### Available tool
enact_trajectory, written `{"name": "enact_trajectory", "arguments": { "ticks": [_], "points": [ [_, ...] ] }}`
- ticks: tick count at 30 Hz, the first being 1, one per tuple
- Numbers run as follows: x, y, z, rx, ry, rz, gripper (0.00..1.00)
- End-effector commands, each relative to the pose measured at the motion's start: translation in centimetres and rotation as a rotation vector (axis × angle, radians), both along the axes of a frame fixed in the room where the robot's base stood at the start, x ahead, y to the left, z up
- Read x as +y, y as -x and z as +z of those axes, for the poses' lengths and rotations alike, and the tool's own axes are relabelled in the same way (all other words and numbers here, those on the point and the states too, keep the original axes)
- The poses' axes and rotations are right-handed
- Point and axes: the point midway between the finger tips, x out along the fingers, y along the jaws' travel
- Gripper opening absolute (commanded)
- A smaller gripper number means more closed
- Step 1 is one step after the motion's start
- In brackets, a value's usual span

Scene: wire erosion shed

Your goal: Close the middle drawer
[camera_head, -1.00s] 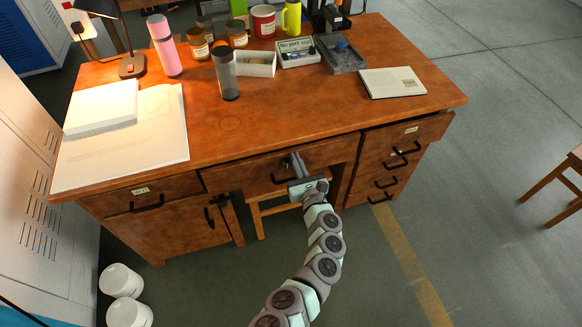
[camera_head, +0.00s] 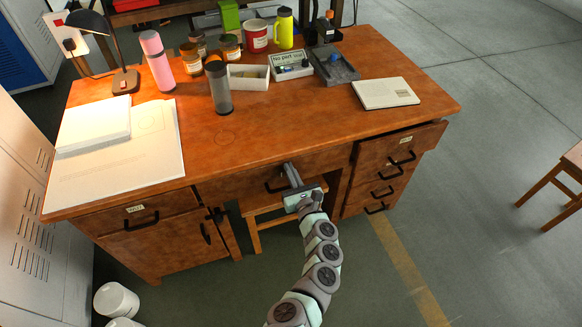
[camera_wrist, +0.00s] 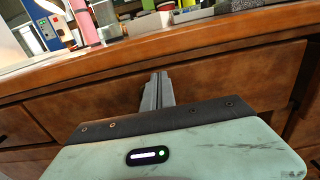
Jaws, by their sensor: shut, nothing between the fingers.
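The desk's wide middle drawer (camera_head: 240,184) is under the tabletop, between the left cabinet and the right drawer stack. Its wooden front also fills the middle of the wrist view (camera_wrist: 95,105). The front looks nearly level with the desk edge; I cannot tell whether a small gap remains. A dark handle (camera_head: 272,187) sits on it, just left of my gripper. My gripper (camera_head: 289,168) is shut and empty. Its fingertips are at the drawer front, right of the handle, and look to touch it or nearly so. In the wrist view the fingers (camera_wrist: 158,82) point at the front.
The top right drawer (camera_head: 402,146) sticks out a little. A wooden stool (camera_head: 262,212) stands under the desk behind my gripper. The tabletop holds a lamp, bottles, jars and trays. White buckets (camera_head: 116,299) stand at lower left. The floor at right is mostly clear.

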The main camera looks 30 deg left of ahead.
Motion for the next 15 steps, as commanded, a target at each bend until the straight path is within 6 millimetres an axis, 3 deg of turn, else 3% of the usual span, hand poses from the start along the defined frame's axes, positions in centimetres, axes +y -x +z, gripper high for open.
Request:
{"name": "enact_trajectory", "arguments": {
  "ticks": [15],
  "points": [
    [-7.3, 6.2, 0.2, 0.003, 0.002, -0.003, 0.00]
  ]
}}
